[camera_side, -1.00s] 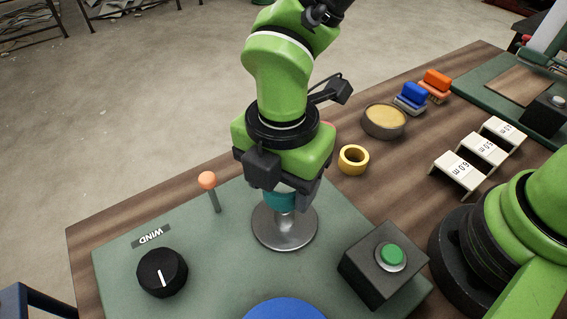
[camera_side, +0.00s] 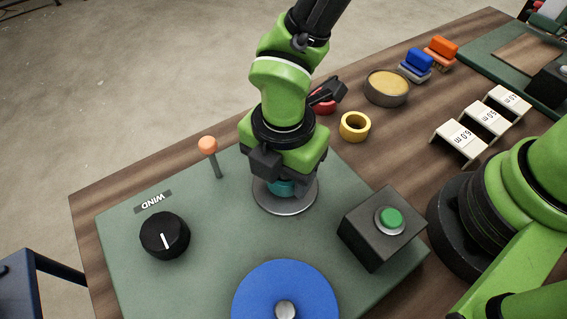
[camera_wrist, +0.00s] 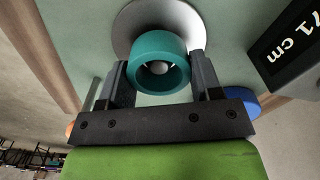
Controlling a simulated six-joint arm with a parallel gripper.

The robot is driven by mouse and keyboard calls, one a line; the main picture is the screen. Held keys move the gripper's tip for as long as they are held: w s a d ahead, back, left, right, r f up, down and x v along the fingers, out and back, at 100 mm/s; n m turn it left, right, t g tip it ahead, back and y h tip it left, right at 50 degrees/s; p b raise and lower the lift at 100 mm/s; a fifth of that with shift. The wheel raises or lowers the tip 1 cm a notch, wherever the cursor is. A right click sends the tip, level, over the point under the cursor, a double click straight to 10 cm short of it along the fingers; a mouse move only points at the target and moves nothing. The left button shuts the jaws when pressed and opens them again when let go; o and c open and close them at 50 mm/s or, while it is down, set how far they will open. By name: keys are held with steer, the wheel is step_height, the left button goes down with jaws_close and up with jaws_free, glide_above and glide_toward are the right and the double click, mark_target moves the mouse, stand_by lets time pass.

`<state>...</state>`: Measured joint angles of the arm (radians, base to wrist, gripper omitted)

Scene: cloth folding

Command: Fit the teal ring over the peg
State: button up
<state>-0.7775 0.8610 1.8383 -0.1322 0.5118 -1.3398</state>
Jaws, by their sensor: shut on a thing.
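The teal ring (camera_wrist: 143,48) is between the two fingers of my gripper (camera_wrist: 158,72), which is shut on it. In the wrist view the rounded tip of the peg (camera_wrist: 160,68) shows inside the ring's opening, so the ring is around or right in line with the peg. In the side view the teal ring (camera_side: 281,188) sits low over the round metal base (camera_side: 300,204), under my gripper (camera_side: 284,184). How far down the peg the ring is cannot be told, as the gripper hides the peg there.
A lever with an orange knob (camera_side: 208,145) stands left of the base. A black dial (camera_side: 165,236), a blue disc (camera_side: 262,296) and a box with a green button (camera_side: 390,220) are nearby.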

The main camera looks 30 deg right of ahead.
steer(key=shift+f, duration=0.45)
stand_by(0.4)
steer(key=o, duration=1)
steer(key=shift+r, duration=0.1)
step_height(320, 180, up, 10)
steer(key=shift+f, duration=0.1)
